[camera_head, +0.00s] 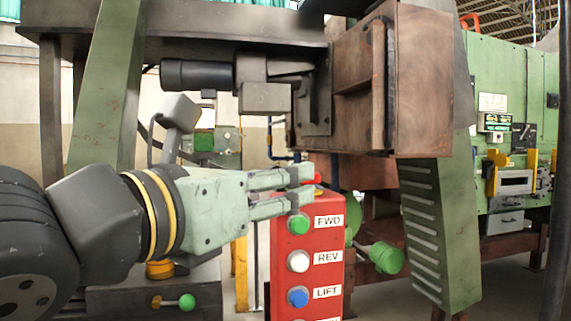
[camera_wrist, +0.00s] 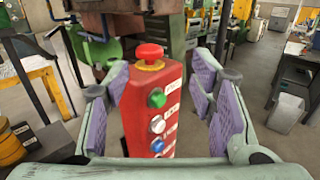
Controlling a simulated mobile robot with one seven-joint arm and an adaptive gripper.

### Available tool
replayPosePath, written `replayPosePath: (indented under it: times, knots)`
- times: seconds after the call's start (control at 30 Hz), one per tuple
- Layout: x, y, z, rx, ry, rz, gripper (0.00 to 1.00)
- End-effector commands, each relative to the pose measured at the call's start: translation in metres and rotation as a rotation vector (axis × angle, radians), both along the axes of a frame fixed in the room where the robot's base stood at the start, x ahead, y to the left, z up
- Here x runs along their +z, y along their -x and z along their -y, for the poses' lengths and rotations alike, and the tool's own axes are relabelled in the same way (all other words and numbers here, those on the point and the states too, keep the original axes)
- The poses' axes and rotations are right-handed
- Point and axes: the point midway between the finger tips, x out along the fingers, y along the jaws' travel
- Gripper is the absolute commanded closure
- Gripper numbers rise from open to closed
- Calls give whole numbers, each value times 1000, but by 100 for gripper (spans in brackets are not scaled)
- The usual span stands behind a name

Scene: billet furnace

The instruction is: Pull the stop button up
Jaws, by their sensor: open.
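The stop button (camera_wrist: 150,53) is a red mushroom knob on a yellow collar, on top of the red control box (camera_wrist: 133,118). In the head view only a sliver of the stop button (camera_head: 318,178) shows behind my fingertips. The red control box (camera_head: 332,243) stands upright, with a green FWD button (camera_head: 298,224), a white REV button (camera_head: 298,261) and a blue LIFT button (camera_head: 298,297) on its face. My gripper (camera_head: 299,186) is open and empty, pointing at the box's top. In the wrist view the box top lies between my spread purple-padded fingers, left of centre.
A rusty steel housing (camera_head: 428,80) hangs above and to the right of the control box. A slanted green vented column (camera_head: 428,225) stands to its right. Open floor (camera_wrist: 215,60) shows at the right in the wrist view.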

Motion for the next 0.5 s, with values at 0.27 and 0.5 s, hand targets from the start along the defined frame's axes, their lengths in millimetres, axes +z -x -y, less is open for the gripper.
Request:
replayPosePath:
  times: [0.27,0.5]
  knots:
    - [-1,-28,2,54,-17,-32,49]
    - [1,-68,24,51,-16,-30,49]
